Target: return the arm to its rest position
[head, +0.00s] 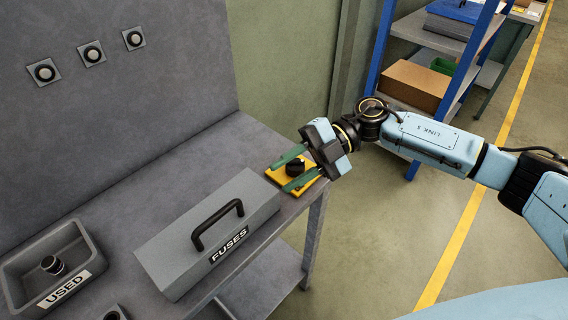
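My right gripper (279,179) reaches in from the right, over the far right corner of the grey workbench (150,192). Its two green fingers are spread apart. A black knob (295,168) on a yellow base plate (272,178) shows between the fingers, with a visible gap on each side. I cannot tell the exact height of the fingers above the plate. My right arm is stretched out from the right edge of the picture. My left gripper is not in view.
A grey FUSES box (180,246) with a black handle stands left of the gripper. A USED bin (88,248) holds a dark round part (52,265). A blue-framed shelf (379,58) with a cardboard box (412,86) stands behind my arm. Floor right of the bench is clear.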

